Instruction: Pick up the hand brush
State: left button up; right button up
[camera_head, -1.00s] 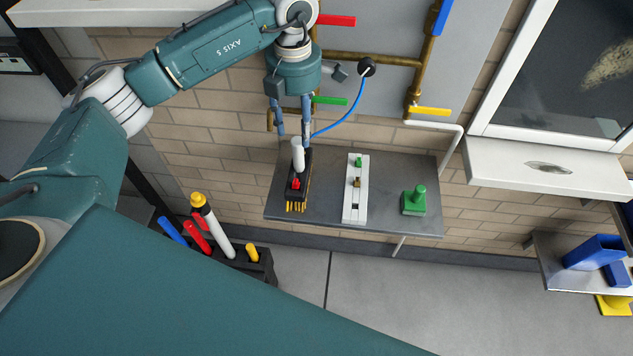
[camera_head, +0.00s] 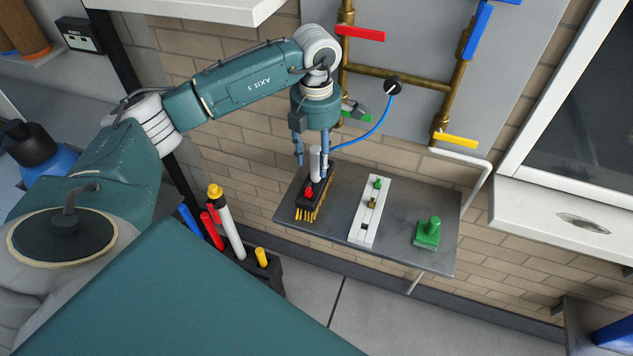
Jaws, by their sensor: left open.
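The hand brush (camera_head: 312,197) lies on the grey wall shelf (camera_head: 400,251) at its left end. It has a black body, yellow bristles, a red part and a pale grey upright handle. My left gripper (camera_head: 311,168) points down from above, open, with its two blue-grey fingers apart. The handle's upper part shows between the fingers, and the fingertips are above the black body. I cannot tell whether either finger touches the handle. My right gripper is out of view.
A white strip with small switches (camera_head: 365,228) and a green knob block (camera_head: 428,234) stand right of the brush. Brass pipes with coloured levers and a blue hose (camera_head: 374,130) are close behind my gripper. A black holder with coloured tools (camera_head: 262,277) stands lower left.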

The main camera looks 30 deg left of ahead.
aim_at(316, 168)
pick_arm(q)
notch_tip(316, 168, down, 4)
jog(key=shift+r+p, duration=0.2)
jog(key=shift+p, duration=0.4)
jog(key=shift+f, duration=0.3)
jog(key=c, duration=1.1)
grip_shut()
jog(key=shift+r, duration=0.15)
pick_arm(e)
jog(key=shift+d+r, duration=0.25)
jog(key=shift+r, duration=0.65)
